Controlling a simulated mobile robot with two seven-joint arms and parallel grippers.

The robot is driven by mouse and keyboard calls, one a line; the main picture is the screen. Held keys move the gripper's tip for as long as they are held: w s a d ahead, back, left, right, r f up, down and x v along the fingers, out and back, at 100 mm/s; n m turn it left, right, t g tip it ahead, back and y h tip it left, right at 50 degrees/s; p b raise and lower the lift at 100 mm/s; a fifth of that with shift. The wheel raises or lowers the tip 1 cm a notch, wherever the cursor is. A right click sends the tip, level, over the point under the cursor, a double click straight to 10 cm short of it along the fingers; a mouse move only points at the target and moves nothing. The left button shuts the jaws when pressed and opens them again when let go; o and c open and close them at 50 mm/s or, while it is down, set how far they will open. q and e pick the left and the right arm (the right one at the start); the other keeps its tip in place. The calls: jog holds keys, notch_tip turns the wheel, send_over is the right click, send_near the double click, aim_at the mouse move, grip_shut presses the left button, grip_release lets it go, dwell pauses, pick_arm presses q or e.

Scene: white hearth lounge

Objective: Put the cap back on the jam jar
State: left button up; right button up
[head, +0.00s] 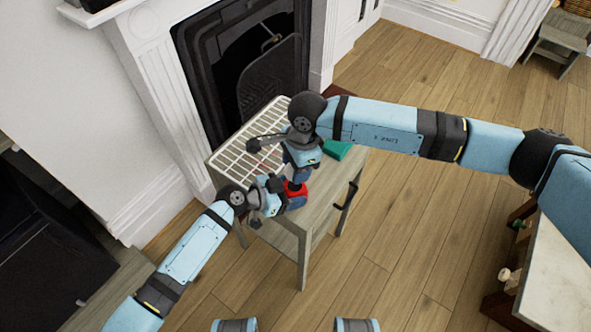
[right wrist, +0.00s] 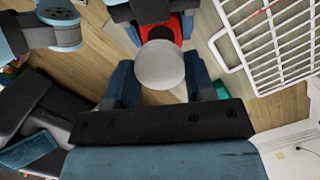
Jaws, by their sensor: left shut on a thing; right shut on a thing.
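The red jam jar (head: 295,188) is near the front of the small grey table (head: 318,203). My left gripper (head: 281,196) is shut on it from the left. In the right wrist view the red jar (right wrist: 174,29) shows a dark round top. My right gripper (head: 297,178) is directly above the jar, pointing down. In the right wrist view its blue fingers (right wrist: 160,84) are shut on a pale grey round cap (right wrist: 160,64). The cap partly covers the jar in that view, and I cannot tell whether they touch. In the head view my right gripper hides the cap.
A white wire rack (head: 244,157) lies on the table's left and back part. A green object (head: 337,149) sits at the table's back right, partly behind my right arm. The fireplace (head: 255,60) stands close behind the table.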

jog(key=shift+f, duration=1.2)
jog(key=shift+f, duration=0.9)
jog(key=shift+f, duration=0.55)
pick_arm(q)
grip_shut()
pick_arm(e)
jog(key=m, duration=0.3)
jog(key=o, duration=0.9)
jog(key=shift+r, duration=0.1)
